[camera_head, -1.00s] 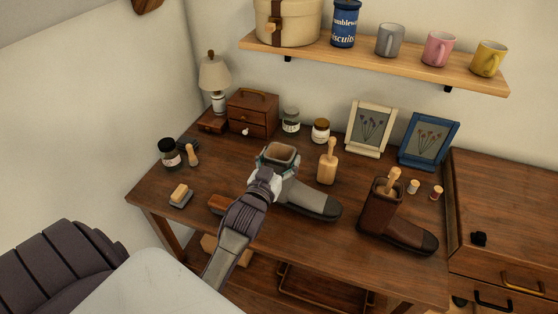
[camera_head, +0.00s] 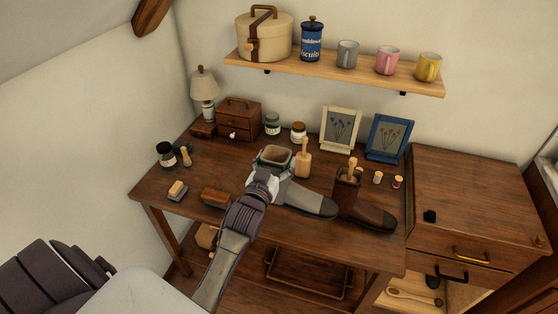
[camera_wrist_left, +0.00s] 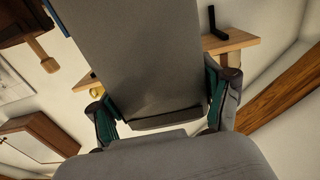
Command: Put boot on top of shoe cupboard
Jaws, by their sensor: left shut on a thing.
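My left gripper (camera_head: 275,166) is shut on the grey boot (camera_head: 306,199), with its fingers around the upper shaft. The boot looks upright, its dark toe pointing right, close to the brown boot. I cannot tell how far its sole is above the table. In the left wrist view the boot's grey shaft (camera_wrist_left: 145,55) fills the middle between the two teal-padded fingers (camera_wrist_left: 160,112). The shoe cupboard appears to be the dark wooden cabinet (camera_head: 465,185) at the right, with a broad top and drawers. My right gripper is not in view.
A brown boot (camera_head: 366,211) stands on the wooden table (camera_head: 240,220) between the grey boot and the cabinet. A small black object (camera_head: 429,216) sits near the cabinet's front left; most of its top is bare. Picture frames (camera_head: 388,138) stand behind, under the wall shelf (camera_head: 330,70).

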